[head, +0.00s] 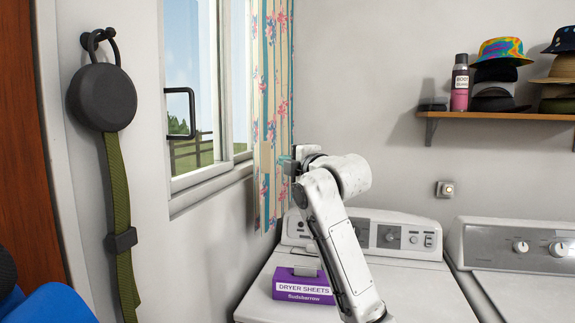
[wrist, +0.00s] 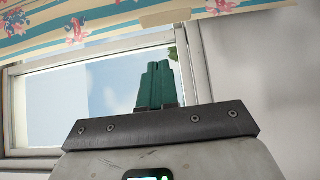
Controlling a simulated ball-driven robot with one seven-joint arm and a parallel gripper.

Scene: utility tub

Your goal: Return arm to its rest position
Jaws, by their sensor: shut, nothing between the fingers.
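My arm (head: 340,235) is raised and bent in the head view, in front of the washer-type machines and near the curtain. My gripper shows in the wrist view as two green fingers (wrist: 158,67) pressed together, with nothing between them. They point up toward the window and the striped curtain. In the head view only a small teal part of the gripper (head: 284,160) shows, at the curtain's right edge; the rest is hidden behind my wrist.
A flowered curtain (head: 272,90) hangs beside an open window (head: 190,123). A purple dryer sheets box (head: 300,289) sits on the left white machine (head: 415,290). A second machine (head: 520,295) stands to the right. A shelf (head: 500,115) holds hats and a spray can.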

